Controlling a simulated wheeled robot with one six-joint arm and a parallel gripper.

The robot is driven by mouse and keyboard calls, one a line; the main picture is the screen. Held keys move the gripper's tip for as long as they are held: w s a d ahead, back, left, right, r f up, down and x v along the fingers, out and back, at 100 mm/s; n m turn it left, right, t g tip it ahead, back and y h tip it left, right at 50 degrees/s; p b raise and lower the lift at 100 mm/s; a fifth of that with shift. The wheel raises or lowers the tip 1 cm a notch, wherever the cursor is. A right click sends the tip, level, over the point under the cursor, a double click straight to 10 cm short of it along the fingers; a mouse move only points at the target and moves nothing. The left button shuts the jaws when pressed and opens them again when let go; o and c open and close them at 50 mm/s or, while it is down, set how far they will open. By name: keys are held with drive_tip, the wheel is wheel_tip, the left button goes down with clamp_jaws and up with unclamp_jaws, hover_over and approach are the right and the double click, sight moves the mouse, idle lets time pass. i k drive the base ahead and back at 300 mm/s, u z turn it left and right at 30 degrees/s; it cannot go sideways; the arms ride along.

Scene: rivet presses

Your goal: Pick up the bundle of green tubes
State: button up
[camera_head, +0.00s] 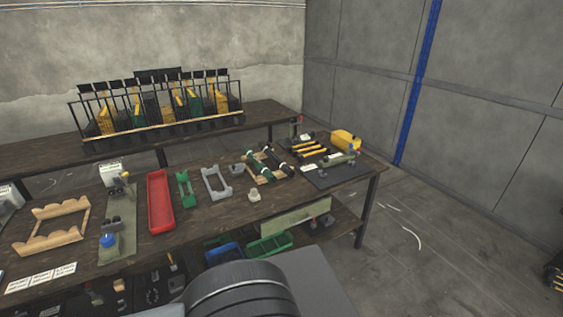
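A bundle of dark green tubes with black bands and ends (262,166) lies on the wooden workbench, right of its middle. It rests on a light wooden cradle, slanting across it. The picture is too small to tell exactly how many tubes there are or how they are tied. My gripper is not in view. A dark rounded part at the bottom centre looks like part of my own arm, well apart from the tubes.
Left of the tubes are a grey bracket (215,185), a green holder (185,188) and a red tray (160,203). A small whitish part (254,195) lies in front. Yellow-black tools (308,147) and a yellow case (345,140) are right. A rack (155,122) stands behind.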

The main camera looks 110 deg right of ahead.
sight(259, 163)
drive_tip(key=z, duration=3.65)
